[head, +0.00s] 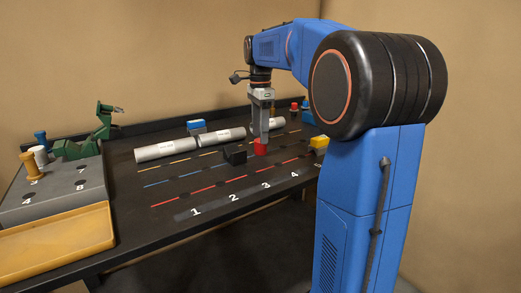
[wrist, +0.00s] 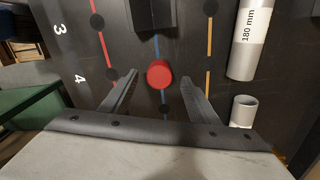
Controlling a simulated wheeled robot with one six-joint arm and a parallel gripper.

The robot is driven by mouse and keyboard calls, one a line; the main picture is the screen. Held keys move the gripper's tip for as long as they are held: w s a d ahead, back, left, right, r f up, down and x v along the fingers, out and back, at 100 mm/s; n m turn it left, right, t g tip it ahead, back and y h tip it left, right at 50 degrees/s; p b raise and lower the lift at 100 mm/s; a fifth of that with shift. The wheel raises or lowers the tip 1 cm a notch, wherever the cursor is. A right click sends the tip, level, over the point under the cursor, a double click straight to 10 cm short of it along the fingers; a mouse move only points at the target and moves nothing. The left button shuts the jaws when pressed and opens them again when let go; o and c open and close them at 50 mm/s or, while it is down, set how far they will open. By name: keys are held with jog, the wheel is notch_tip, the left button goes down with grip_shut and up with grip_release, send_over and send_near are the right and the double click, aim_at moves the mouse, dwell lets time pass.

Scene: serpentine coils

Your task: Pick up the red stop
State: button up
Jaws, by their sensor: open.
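The red stop (wrist: 159,74) is a short red cylinder standing on the dark table, on the blue line. In the wrist view it lies between and just beyond the fingertips of my gripper (wrist: 158,80), with a gap on each side. My gripper is open and empty. In the head view my gripper (head: 265,138) points down right over the red stop (head: 261,147), and its fingers hide part of the stop's top.
A black block (head: 234,155) stands just left of the stop. Grey tubes (head: 222,138) lie behind it. A yellow block (head: 319,144) and a blue block (head: 306,116) are to the right. A grey rack (head: 55,190) and yellow tray (head: 60,245) stand at the left.

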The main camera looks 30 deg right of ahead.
jog(key=shift+f, duration=2.6)
grip_shut()
notch_tip(320, 180, up, 10)
jog(key=shift+d, duration=0.1)
